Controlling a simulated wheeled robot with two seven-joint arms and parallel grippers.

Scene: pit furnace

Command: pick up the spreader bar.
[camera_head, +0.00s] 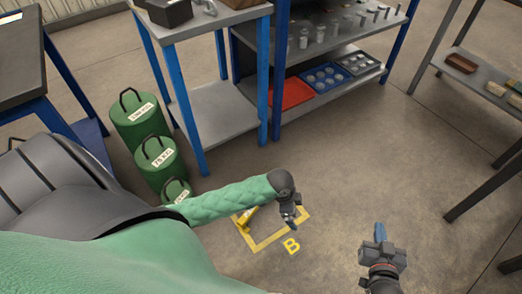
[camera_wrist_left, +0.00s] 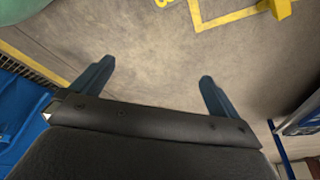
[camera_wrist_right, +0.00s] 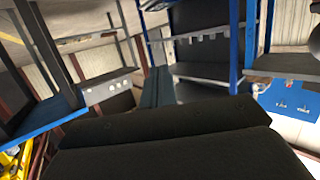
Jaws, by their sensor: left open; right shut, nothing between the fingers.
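A yellow piece (camera_head: 243,218) stands at the left of the yellow floor square marked B, mostly hidden behind my left arm. I cannot tell whether it is the spreader bar or a stand for it. Part of it shows at the top right of the left wrist view (camera_wrist_left: 282,7). My left gripper (camera_head: 291,220) is over the square; in its wrist view its fingers (camera_wrist_left: 150,87) are wide apart with only floor between them. My right gripper (camera_head: 380,233) is shut and empty, right of the square; its fingers (camera_wrist_right: 157,87) show together in its wrist view.
Several green weights (camera_head: 135,121) stand on the floor at left beside a blue-legged table (camera_head: 222,105). A blue-framed shelf (camera_head: 330,75) with red and blue trays is behind. A dark-legged rack (camera_head: 478,80) stands at right. The floor between is clear.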

